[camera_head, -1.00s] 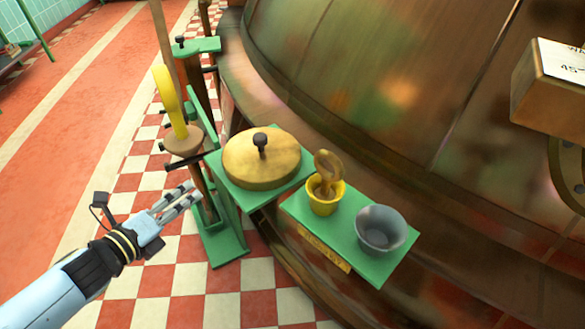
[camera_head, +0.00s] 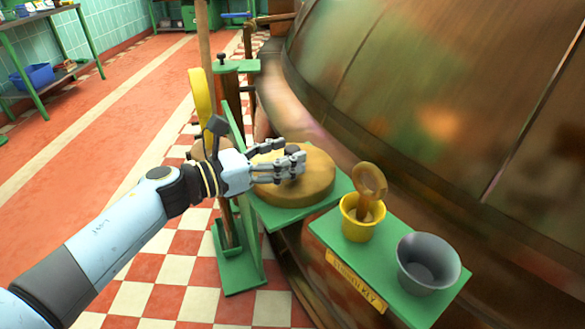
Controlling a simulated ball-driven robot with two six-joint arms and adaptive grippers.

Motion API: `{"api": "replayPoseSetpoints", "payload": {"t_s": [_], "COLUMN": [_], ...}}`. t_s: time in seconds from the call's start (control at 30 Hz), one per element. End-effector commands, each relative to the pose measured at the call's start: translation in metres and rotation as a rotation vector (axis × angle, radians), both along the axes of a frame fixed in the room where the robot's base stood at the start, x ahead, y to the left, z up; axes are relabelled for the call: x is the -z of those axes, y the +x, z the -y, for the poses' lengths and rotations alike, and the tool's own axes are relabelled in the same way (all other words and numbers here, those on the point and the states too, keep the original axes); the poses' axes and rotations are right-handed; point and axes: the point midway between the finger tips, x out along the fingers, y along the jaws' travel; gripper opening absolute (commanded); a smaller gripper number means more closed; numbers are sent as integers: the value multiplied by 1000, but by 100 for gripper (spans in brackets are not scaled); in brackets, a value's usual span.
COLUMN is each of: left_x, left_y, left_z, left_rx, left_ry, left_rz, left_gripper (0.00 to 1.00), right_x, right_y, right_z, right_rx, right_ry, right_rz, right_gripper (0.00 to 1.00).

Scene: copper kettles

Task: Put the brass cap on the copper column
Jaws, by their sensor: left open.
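The brass cap (camera_head: 312,186), a round flat lid, lies on a green shelf (camera_head: 285,216) beside the large copper kettle. My left gripper (camera_head: 297,160) is over the cap with its fingers open at the dark knob (camera_head: 293,149), which they partly hide. I cannot tell whether the fingers touch the knob. A thin reddish-brown upright pole (camera_head: 204,35) stands to the left; I cannot tell whether it is the copper column. My right gripper is out of view.
A green shelf (camera_head: 398,305) at the right holds a yellow cup (camera_head: 361,227) with a brown ring-handled thing (camera_head: 370,181) and a grey bowl (camera_head: 429,264). The copper kettle (camera_head: 430,90) walls off the right.

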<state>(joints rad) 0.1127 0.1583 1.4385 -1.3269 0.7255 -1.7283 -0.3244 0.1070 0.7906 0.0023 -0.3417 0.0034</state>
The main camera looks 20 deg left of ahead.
Motion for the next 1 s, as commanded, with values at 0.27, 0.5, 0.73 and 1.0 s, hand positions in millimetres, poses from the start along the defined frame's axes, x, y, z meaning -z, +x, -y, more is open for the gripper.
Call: {"api": "replayPoseSetpoints", "payload": {"t_s": [0.27,0.5,0.73,1.0], "left_x": [2,1,2,2], "left_y": [16,16,16,16], "left_z": [14,13,13,13], "left_rx": [-1,-1,-1,-1], "left_ry": [-1,-1,-1,-1], "left_rz": [-2,-1,-1,-2], "left_gripper": [56,43,13,0], "right_x": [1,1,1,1], "right_y": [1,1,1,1], "right_z": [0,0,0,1], "right_rx": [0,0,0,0], "right_ry": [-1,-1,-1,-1], "right_rz": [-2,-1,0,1], "right_gripper": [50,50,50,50]}}
